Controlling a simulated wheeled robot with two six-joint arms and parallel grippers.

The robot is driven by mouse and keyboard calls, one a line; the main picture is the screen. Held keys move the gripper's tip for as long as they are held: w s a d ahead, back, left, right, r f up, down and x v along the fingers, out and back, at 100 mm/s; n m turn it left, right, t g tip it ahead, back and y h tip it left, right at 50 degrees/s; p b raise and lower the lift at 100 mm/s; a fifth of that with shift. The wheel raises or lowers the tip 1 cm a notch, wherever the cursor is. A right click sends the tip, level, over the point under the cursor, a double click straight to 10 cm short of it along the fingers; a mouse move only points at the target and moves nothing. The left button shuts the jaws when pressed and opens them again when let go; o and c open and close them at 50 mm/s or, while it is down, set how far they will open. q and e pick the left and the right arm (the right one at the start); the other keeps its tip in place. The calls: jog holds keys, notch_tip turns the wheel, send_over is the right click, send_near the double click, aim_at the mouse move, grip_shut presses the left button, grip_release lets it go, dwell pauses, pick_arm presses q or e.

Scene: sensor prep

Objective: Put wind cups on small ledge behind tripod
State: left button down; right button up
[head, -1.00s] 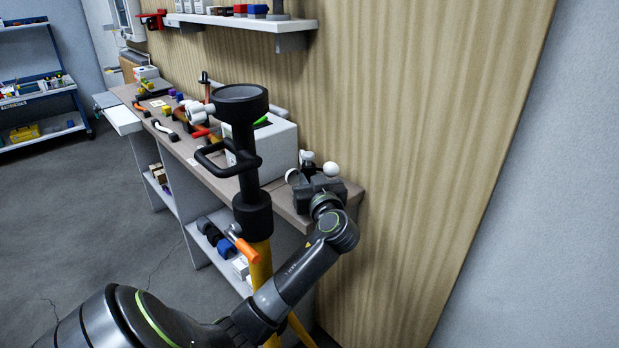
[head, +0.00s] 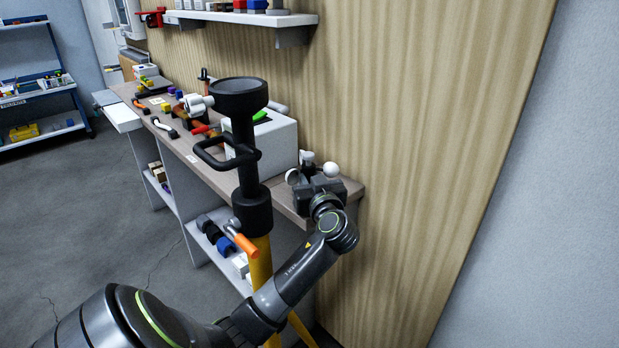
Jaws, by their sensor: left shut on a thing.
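The wind cups (head: 331,169), with pale round cups and a dark hub, show just above my left gripper (head: 317,186). My left gripper is shut on them at the right end of the bench. Its fingertips are mostly hidden by its own body, and I cannot tell whether the cups touch the surface. The tripod (head: 259,270) stands in front of the bench, with a black head and column and yellow legs. The bench top's right end (head: 289,203) is the surface behind the tripod, beside the wood wall. My right gripper is out of view.
A white box (head: 275,150) stands on the bench left of the cups. Several tools lie farther left. A wall shelf (head: 305,22) is above. Open floor lies at left.

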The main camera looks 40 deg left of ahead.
aim_at(310, 155)
pick_arm(q)
jog(key=c, duration=0.7)
grip_release()
jog(key=shift+r, duration=0.1)
jog(key=shift+r+p, duration=2.75)
jog(key=shift+r, duration=0.7)
